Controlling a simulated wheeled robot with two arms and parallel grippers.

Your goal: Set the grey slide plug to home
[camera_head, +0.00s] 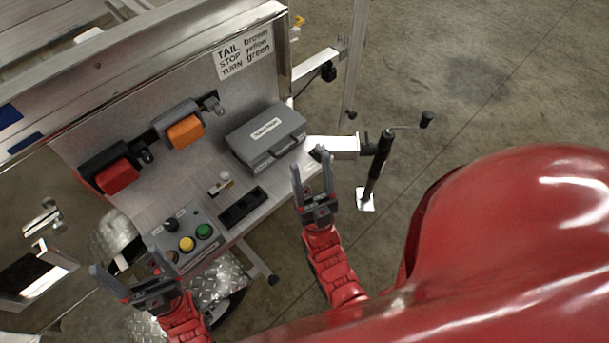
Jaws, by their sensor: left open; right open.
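A small grey-white plug-like piece (221,183) stands on the metal work surface, next to a black slotted strip (243,206). I cannot tell for sure whether it is the grey slide plug, and no home mark can be made out. My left gripper (126,266) is open and empty, at the lower left beside the grey button box. My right gripper (311,162) is open and empty, right of the black strip and just off the grey case's near corner. Neither gripper touches the small piece.
The button box (186,240) has yellow, green and black knobs. A grey case (265,138) lies behind. Red (117,176) and orange (185,131) lamp units stand by the upright panel. A black crank jack (378,165) stands at right. Floor beyond is clear.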

